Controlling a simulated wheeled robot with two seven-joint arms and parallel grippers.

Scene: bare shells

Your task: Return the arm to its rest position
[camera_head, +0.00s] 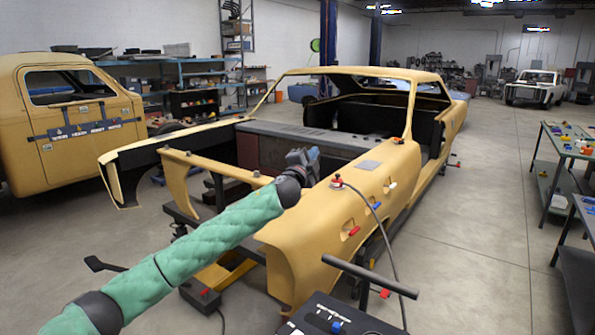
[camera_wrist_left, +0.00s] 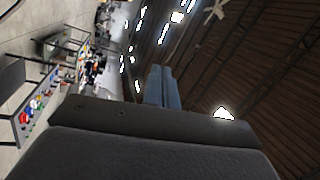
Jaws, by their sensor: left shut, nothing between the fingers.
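My left arm, in a green quilted sleeve, reaches from the lower left of the head view. My left gripper (camera_head: 308,156) is at its end, in front of the yellow car shell (camera_head: 375,185) and over its front end in the picture. Whether it touches the shell cannot be told. In the left wrist view the fingers of my left gripper (camera_wrist_left: 162,85) are together, with nothing between them. That view looks across the hall and up to the ceiling, with the room tilted. My right gripper does not show.
A yellow truck cab (camera_head: 70,125) stands at the left, before blue shelves (camera_head: 190,70). A workbench (camera_head: 565,140) with small coloured parts is at the right; a workbench also shows in the left wrist view (camera_wrist_left: 40,95). The floor (camera_head: 480,225) between car and bench is clear.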

